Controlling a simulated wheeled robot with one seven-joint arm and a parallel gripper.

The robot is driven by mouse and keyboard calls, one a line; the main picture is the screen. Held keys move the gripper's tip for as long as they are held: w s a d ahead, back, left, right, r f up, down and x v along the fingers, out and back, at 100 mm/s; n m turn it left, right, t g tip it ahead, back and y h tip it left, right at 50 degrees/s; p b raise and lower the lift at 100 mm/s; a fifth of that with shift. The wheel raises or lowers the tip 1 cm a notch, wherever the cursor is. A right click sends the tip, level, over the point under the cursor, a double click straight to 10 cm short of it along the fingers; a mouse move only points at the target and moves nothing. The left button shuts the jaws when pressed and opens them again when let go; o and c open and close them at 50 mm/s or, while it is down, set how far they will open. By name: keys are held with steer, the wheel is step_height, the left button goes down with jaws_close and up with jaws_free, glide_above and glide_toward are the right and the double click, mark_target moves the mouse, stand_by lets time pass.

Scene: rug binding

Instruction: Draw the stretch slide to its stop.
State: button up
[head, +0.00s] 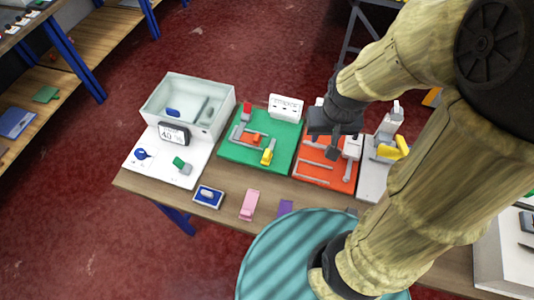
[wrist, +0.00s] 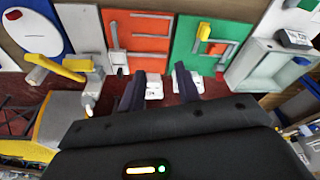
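No label I can read names the stretch slide. An orange-red board (head: 316,172) carries grey rails and a pale block (head: 352,147) at its right edge; the board also shows in the wrist view (wrist: 150,22). A green board (head: 235,153) carries a grey angled track, an orange piece (head: 250,138), a red block (head: 246,112) and a yellow handle (head: 268,156). I cannot tell which part is the slide. My gripper (head: 332,155) hangs over the back part of the orange-red board. In the wrist view its fingers (wrist: 158,80) are apart, with nothing seen held between them.
A grey bin (head: 157,98) with a display stands at the left. A fixture with a yellow lever (head: 394,150) stands right of the orange-red board. A blue-and-white item (head: 208,196) and a pink piece (head: 250,205) lie along the front of the wooden bench.

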steer(key=w+a+f+b, duration=0.1)
steer(key=w+a, duration=0.1)
steer(key=w+a+f+m+g+b, duration=0.1)
steer(key=w+a+f, duration=0.1)
steer(key=w+a, duration=0.1)
steer(key=w+a+f+m+b, duration=0.1)
steer(key=w+a+f+b, duration=0.1)
steer(key=w, duration=0.1)
steer(key=shift+a+f+g, duration=0.15)
steer(key=shift+g, duration=0.15)
steer(key=m+g+b, duration=0.1)
steer(key=m+b, duration=0.1)
glide_above(267, 153)
step_height(267, 153, down, 2)
steer(key=shift+f, duration=0.25)
step_height(267, 153, down, 17)
steer(key=shift+f+p, duration=0.2)
steer(key=shift+p, duration=0.8)
jaws_close()
